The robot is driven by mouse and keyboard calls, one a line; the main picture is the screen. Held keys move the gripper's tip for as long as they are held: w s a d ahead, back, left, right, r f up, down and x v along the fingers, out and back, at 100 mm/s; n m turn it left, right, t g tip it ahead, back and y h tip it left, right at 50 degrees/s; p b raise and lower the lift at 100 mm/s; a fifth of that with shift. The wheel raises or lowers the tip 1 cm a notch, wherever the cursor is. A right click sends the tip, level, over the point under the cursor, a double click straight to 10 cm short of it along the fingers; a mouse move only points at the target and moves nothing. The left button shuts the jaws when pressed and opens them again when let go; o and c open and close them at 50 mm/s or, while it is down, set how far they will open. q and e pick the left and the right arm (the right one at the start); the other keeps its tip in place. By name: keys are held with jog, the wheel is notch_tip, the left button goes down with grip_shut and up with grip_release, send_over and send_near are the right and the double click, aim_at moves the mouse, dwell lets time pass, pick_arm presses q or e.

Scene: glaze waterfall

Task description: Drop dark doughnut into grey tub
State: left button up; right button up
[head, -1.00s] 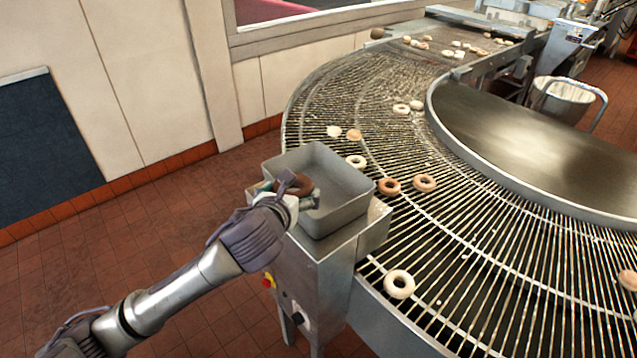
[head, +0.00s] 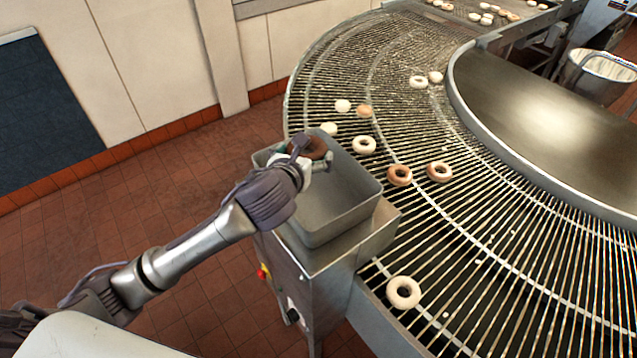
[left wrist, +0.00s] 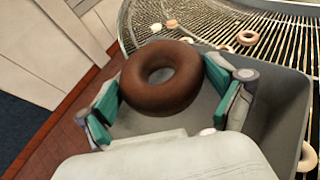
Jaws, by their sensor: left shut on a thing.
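The dark doughnut (left wrist: 162,99) is brown and held between the two teal-padded fingers of my left gripper (left wrist: 162,92) in the left wrist view. In the head view the dark doughnut (head: 311,147) is partly hidden by my left gripper (head: 308,158). The grey tub (head: 345,205) is an open box standing on a metal stand beside the curved conveyor. The doughnut is over the tub's far left part. The tub's wall (left wrist: 282,135) shows behind and right of the doughnut in the left wrist view. My right gripper is not in view.
A curved wire conveyor (head: 480,260) runs along the tub's right side. It carries several light and brown doughnuts, such as a pale one (head: 403,292) and a brown one (head: 399,175). Red tiled floor is clear at left.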

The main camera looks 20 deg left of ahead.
pick_arm(q)
jog(key=shift+s+f, duration=0.65)
jog(key=shift+f, duration=0.6)
jog(key=shift+w+f, duration=0.15)
jog(key=shift+f, duration=0.25)
jog(key=shift+w+f, duration=0.2)
jog(key=shift+f, duration=0.1)
jog(key=o, duration=0.7)
jog(key=shift+o, duration=0.4)
jog(key=v, duration=1.2)
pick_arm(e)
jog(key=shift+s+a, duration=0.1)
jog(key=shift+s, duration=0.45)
